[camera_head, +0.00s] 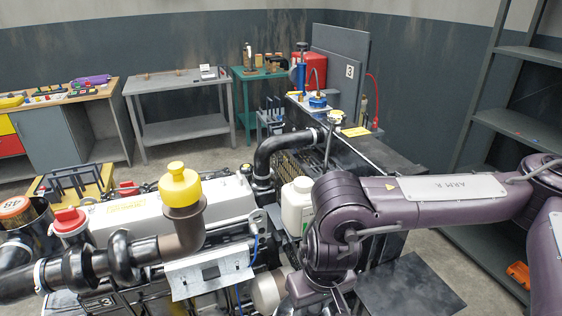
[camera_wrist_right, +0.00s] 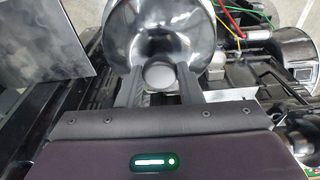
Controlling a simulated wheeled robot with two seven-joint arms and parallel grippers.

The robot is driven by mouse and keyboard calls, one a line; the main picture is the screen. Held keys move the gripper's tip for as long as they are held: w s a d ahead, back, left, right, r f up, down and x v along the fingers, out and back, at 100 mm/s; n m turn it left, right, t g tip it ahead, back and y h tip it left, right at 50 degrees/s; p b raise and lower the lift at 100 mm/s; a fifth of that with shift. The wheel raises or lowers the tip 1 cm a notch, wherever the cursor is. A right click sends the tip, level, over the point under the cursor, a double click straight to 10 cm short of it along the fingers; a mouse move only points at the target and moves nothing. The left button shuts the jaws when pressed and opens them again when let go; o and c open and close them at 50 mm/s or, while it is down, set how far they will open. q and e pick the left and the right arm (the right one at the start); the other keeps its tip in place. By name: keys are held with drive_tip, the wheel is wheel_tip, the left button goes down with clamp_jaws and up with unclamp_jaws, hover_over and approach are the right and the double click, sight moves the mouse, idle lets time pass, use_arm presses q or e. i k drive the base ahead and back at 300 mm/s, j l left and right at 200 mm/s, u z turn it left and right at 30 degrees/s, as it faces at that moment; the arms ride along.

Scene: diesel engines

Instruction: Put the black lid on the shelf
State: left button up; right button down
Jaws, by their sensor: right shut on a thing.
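In the right wrist view, a shiny black round part with a flared, curved surface, which I take for the black lid (camera_wrist_right: 166,30), fills the top middle. A pale grey round knob (camera_wrist_right: 160,75) sits between the two fingers of my right gripper (camera_wrist_right: 159,84), which is shut on it. In the head view my right arm reaches in from the right and bends down beside the engine; its fingertips and the lid are hidden there. The dark metal shelf (camera_head: 522,128) stands at the right, behind my arm. My left gripper is not in view.
The engine (camera_head: 150,215), with pipes, a yellow cap (camera_head: 179,185) and a red cap (camera_head: 69,221), fills the lower left. A white bottle (camera_head: 297,205) stands close to my right arm. An orange object (camera_head: 518,273) lies low at the right. A grey table (camera_head: 178,84) is at the back.

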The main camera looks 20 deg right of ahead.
sight(406, 293)
drive_tip(key=k+l, duration=0.1)
drive_tip(key=l, duration=1.1)
drive_tip(key=k+l, duration=0.15)
drive_tip(key=l, duration=0.45)
drive_tip(key=k+l, duration=0.1)
drive_tip(key=l, duration=0.5)
drive_tip(key=k+l, duration=0.15)
drive_tip(key=l, duration=0.15)
drive_tip(key=k+l, duration=0.15)
drive_tip(key=l, duration=0.2)
